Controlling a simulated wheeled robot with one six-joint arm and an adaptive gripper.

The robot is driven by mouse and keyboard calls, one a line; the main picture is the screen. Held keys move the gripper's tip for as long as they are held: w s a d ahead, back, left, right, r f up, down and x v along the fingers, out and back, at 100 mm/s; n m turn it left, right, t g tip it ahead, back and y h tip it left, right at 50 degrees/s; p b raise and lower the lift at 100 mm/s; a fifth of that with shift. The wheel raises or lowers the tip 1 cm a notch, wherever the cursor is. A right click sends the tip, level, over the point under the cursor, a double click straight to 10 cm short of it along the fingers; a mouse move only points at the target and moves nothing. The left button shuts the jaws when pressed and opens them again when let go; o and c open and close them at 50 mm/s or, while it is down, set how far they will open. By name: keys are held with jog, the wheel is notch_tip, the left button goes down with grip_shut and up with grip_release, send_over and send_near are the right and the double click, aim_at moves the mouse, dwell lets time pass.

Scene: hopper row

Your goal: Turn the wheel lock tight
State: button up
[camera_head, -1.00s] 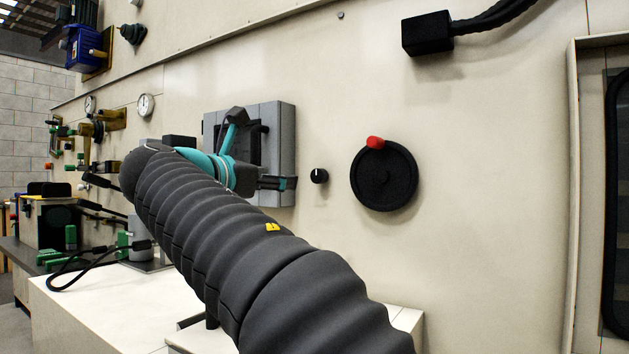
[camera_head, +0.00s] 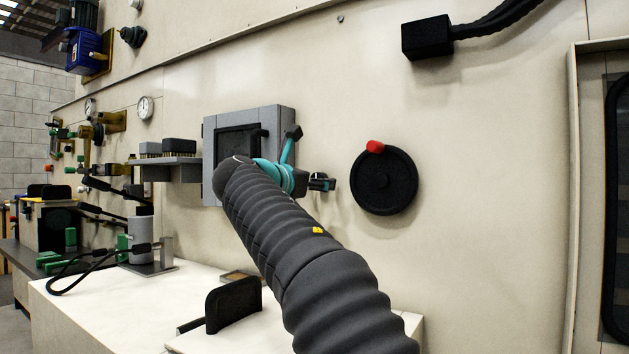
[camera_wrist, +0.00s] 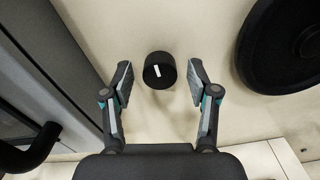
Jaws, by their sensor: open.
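A small black round knob (camera_wrist: 159,72) with a short white line, seemingly the wheel lock, is on the beige wall in the wrist view. The white line is nearly upright there. My gripper (camera_wrist: 159,67) is open, with one finger on each side of the knob and a visible gap to both. In the head view, my gripper (camera_head: 324,182) is close to the wall and hides the knob. The black handwheel (camera_head: 384,184) with a red handle (camera_head: 375,147) is just to the right; its edge also shows in the wrist view (camera_wrist: 265,45).
A grey framed hatch (camera_head: 285,130) is on the wall just left of my gripper, with a dark handle (camera_wrist: 35,150). A black box (camera_head: 427,37) with a cable is above right. A white bench (camera_head: 110,305) is below. The wall between knob and handwheel is clear.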

jog(key=shift+w, duration=0.1)
grip_shut()
jog(key=shift+m, duration=0.3)
jog(key=m+b, duration=0.2)
jog(key=m, duration=2.1)
dwell(0.3)
jog(key=shift+m, duration=0.3)
